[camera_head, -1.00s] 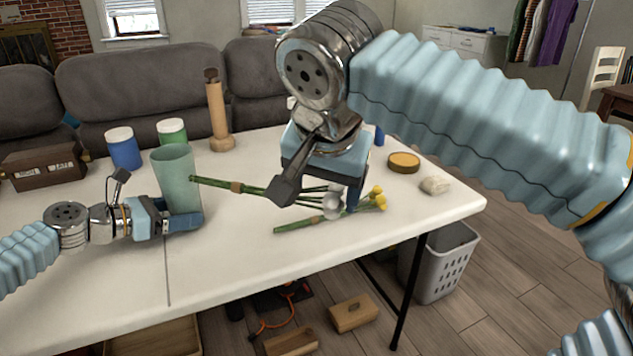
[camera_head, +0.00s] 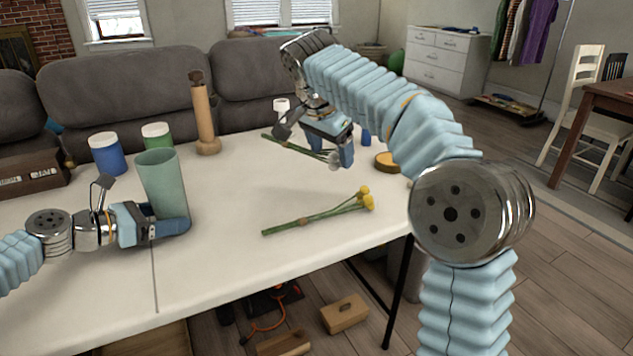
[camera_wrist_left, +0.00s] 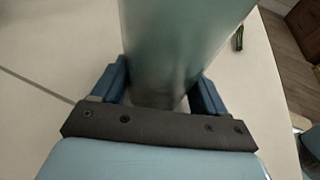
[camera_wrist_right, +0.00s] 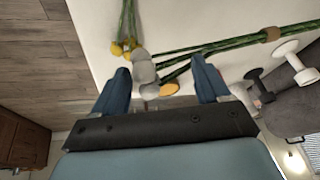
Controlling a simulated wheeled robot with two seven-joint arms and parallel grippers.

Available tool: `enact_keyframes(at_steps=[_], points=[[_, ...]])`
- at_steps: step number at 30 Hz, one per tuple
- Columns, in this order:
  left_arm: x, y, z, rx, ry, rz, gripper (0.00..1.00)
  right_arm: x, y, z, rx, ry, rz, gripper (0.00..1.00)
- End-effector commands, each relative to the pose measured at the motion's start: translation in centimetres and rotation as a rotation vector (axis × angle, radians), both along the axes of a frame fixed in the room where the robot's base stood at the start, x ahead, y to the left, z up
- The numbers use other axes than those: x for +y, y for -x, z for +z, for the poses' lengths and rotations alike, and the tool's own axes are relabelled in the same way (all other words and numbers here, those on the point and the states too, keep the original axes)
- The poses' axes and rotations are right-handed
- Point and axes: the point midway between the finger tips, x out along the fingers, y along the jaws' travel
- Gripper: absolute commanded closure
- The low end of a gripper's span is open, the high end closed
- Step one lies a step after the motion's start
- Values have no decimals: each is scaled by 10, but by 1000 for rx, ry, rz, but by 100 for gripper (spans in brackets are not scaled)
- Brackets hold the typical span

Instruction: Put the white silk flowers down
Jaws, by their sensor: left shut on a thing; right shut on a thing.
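The white silk flowers (camera_head: 333,160) have a pale head and green stems with a brown band, seen in the right wrist view (camera_wrist_right: 145,74). My right gripper (camera_head: 328,143) is shut on them near the head, over the back right of the table. The stems point left in the head view; whether they touch the table I cannot tell. My left gripper (camera_head: 170,222) is shut on a green vase (camera_head: 162,180) standing upright at the front left; the vase fills the left wrist view (camera_wrist_left: 180,40). Yellow flowers (camera_head: 320,213) lie on the table (camera_head: 240,255).
A blue jar (camera_head: 106,156), a green jar (camera_head: 157,136) and a tall wooden mill (camera_head: 205,118) stand behind the vase. A yellow-topped round tin (camera_head: 387,162) is right of the held flowers.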

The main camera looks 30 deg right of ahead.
Motion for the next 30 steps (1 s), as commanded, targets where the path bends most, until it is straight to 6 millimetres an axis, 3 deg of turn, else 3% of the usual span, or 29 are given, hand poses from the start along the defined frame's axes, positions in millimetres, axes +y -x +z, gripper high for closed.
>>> enact_keyframes(at_steps=[12, 28, 29, 30], points=[[0, 0, 0, 0, 0, 0, 44, 0, 1, -61, 2, -1, 2, 54], [0, 0, 0, 0, 0, 0, 44, 1, 1, -72, -1, -1, 2, 54], [0, 0, 0, 0, 0, 0, 44, 0, 1, -72, -1, -1, 2, 20], [0, 0, 0, 0, 0, 0, 44, 1, 1, -72, -1, -1, 2, 14]])
